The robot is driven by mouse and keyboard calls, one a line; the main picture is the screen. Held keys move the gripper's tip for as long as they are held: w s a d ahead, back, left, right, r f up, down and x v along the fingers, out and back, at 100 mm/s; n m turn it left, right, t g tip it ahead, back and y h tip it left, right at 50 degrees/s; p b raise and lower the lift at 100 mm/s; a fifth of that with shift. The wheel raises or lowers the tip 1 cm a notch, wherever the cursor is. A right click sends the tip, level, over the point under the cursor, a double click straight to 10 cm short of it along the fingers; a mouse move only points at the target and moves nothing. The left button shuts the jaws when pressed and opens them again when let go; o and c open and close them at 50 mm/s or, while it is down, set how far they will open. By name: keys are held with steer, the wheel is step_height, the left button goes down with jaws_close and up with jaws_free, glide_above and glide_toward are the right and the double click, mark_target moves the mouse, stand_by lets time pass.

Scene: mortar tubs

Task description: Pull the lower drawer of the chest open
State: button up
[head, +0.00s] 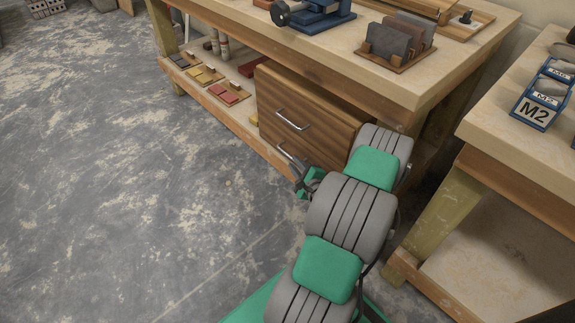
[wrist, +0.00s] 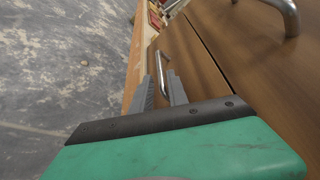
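The wooden chest (head: 318,104) stands on the lower shelf of the workbench, with two metal bar handles on its front. The upper handle (head: 292,121) also shows at the top right of the wrist view (wrist: 290,16). The lower drawer (wrist: 187,58) looks shut, its front level with the drawer above across a thin seam. Its handle (wrist: 161,72) lies between the lines of my fingers in the wrist view. My gripper (wrist: 161,88) is open, its two grey fingertips apart at the near end of that handle. I cannot tell whether they touch it. In the head view, my arm hides part of the chest.
The bench top (head: 350,62) overhangs the chest. Sample boards (head: 228,93) lie on the shelf to its left. A second table (head: 500,130) with a blue M2 tub stand (head: 532,112) is close on the right. The floor (head: 130,170) at left is clear.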

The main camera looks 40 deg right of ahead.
mark_target(287, 154)
steer(key=b+x, duration=0.1)
steer(key=x, duration=0.5)
steer(key=shift+w+a+b, duration=0.1)
steer(key=shift+w+b, duration=0.05)
steer(key=shift+b, duration=0.2)
steer(key=shift+w, duration=0.45)
jaws_close()
steer(key=shift+d, duration=0.25)
